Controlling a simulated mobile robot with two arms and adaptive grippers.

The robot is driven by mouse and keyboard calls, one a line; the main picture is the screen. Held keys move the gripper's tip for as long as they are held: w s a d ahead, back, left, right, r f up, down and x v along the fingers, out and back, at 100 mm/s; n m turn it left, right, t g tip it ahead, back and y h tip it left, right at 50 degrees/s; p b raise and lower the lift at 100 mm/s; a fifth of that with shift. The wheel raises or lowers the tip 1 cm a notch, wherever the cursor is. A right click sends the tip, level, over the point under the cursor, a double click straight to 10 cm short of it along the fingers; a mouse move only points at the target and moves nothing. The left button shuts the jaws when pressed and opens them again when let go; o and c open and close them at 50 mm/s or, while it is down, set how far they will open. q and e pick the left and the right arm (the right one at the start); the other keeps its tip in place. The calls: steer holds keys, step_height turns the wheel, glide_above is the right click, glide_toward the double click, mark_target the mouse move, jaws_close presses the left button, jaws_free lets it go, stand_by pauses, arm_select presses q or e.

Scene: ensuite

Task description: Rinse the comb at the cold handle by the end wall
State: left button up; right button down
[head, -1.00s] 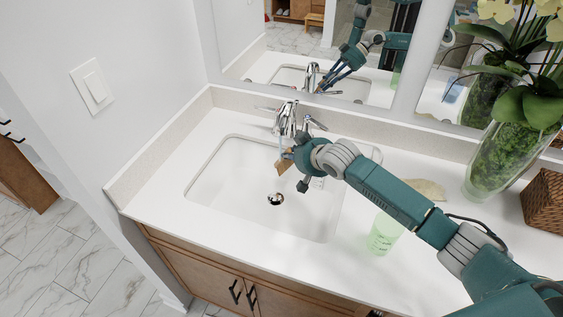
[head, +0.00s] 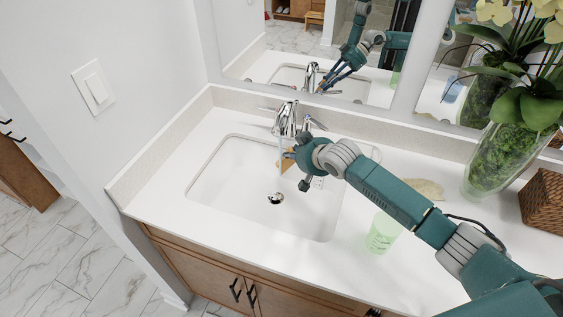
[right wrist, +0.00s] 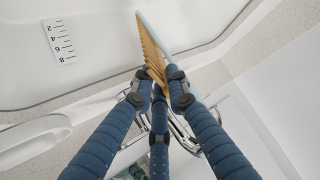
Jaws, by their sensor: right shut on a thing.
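The wooden comb (head: 286,163) is in my right gripper (head: 289,157), just below the faucet (head: 286,119) and above the sink basin (head: 232,180). In the right wrist view the fingers are shut on the comb (right wrist: 151,48), its teeth showing. A thin pale-blue stream (head: 279,148) drops from the spout beside the comb; a pale strip also runs along the comb in the wrist view. The handle on the end-wall side (head: 268,109) is left of the spout; the other handle (head: 316,124) is right of it. My left gripper is not in view.
A green translucent cup (head: 383,233) and a beige flat item (head: 426,189) stand on the counter right of the sink. A glass vase with an orchid (head: 500,160) and a woven basket (head: 543,202) are farther right. The end wall (head: 140,60) borders the counter at left.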

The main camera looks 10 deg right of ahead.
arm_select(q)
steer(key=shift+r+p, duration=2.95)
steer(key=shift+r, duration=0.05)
arm_select(e)
steer(key=s+d, duration=0.2)
steer(key=s, duration=0.5)
steer(key=shift+s+d, duration=0.25)
steer(key=shift+s, duration=0.1)
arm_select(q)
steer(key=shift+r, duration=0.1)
arm_select(e)
steer(key=shift+r, duration=0.1)
arm_select(q)
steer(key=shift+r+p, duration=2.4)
steer(key=shift+p, duration=0.15)
arm_select(e)
steer(key=v, duration=0.6)
steer(key=shift+d, duration=0.2)
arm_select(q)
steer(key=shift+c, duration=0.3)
arm_select(e)
steer(key=shift+s, duration=0.1)
